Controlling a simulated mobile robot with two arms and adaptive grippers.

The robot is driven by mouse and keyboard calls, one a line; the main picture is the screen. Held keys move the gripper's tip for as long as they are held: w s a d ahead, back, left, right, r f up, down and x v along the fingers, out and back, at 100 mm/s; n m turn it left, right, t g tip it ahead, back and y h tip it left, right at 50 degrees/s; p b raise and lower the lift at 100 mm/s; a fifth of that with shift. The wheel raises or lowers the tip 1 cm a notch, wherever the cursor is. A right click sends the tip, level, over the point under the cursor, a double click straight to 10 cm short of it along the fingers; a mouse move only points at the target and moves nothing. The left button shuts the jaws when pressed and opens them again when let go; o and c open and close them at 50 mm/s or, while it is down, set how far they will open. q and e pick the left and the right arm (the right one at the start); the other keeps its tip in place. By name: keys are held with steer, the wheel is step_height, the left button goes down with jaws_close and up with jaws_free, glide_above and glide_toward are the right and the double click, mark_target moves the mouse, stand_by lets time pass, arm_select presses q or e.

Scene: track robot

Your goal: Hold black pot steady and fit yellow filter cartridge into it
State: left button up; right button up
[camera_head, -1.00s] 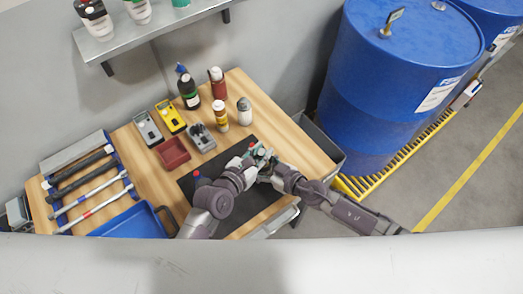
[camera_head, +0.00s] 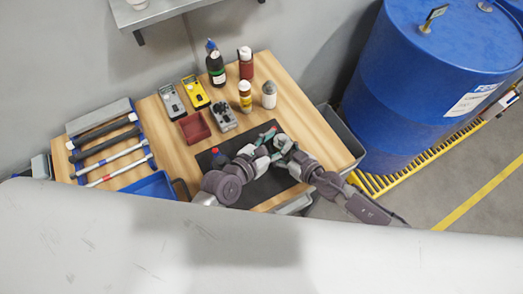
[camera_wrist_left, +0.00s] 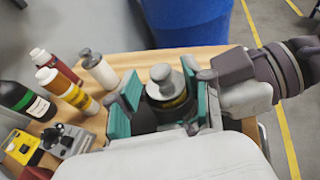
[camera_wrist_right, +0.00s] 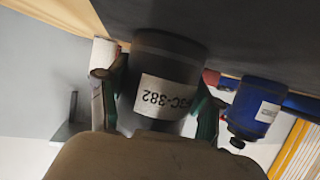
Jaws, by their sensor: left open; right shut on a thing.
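My right gripper (camera_wrist_right: 155,82) is shut on the black pot (camera_wrist_right: 167,62), which carries a white label, at the dark mat. In the head view my left gripper (camera_head: 262,150) and right gripper (camera_head: 283,144) meet over the mat, hiding the pot and cartridge.
On the wooden table (camera_head: 310,125) are a dark mat (camera_head: 250,187), a red tray (camera_head: 194,128), several meters, bottles (camera_head: 216,66) and a tool rack (camera_head: 105,140). A small red-topped object (camera_head: 217,155) lies beside my left arm. A grey bin (camera_head: 340,130) and blue drum (camera_head: 430,80) stand right.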

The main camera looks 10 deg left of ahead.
arm_select(q)
steer(key=v, duration=0.9)
steer(key=shift+a, duration=0.1)
arm_select(e)
steer(key=o, duration=1.4)
steer(key=shift+c, duration=0.2)
